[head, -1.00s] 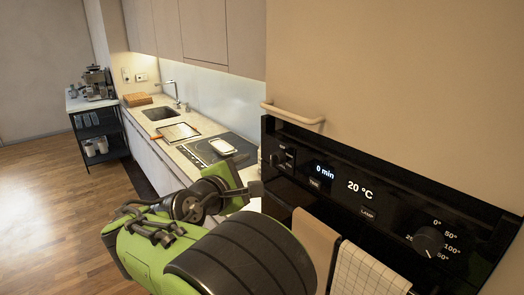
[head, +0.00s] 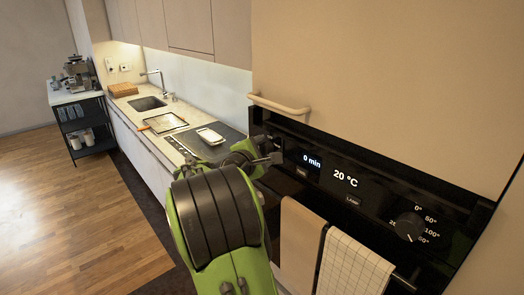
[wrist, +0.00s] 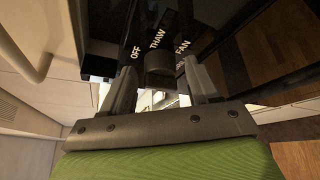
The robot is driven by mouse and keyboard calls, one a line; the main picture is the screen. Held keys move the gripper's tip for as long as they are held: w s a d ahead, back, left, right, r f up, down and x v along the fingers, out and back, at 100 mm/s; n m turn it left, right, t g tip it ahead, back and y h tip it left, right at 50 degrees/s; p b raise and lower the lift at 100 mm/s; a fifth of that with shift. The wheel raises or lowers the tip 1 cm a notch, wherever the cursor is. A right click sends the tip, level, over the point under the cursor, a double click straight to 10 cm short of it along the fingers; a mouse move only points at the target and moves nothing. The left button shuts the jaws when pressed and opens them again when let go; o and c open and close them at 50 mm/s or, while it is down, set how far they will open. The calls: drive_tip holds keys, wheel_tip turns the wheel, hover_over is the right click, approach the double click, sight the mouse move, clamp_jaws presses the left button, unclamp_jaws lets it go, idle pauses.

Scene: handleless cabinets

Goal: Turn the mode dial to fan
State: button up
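The mode dial (wrist: 160,63) is a dark round knob on the black oven panel, seen in the wrist view below the labels OFF, THAW and FAN (wrist: 182,47). A further label beside FAN is partly hidden by a finger. I cannot make out where the dial points. My gripper (wrist: 160,72) is open, one finger on each side of the dial. I cannot tell whether either finger touches it. In the head view my gripper (head: 272,158) is at the panel's left end and hides the dial.
The panel also carries a "0 min" display (head: 312,161), a 20 °C readout (head: 345,178) and a temperature dial (head: 409,226). A wooden handle (head: 279,104) juts out above. Brown (head: 300,245) and checked (head: 350,265) towels hang below. Open floor lies left.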

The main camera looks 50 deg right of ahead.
drive_tip(key=c, duration=0.9)
drive_tip(key=shift+o, duration=0.2)
drive_tip(key=shift+f, duration=0.15)
drive_tip(key=shift+f+b, duration=0.1)
drive_tip(key=shift+b, duration=0.35)
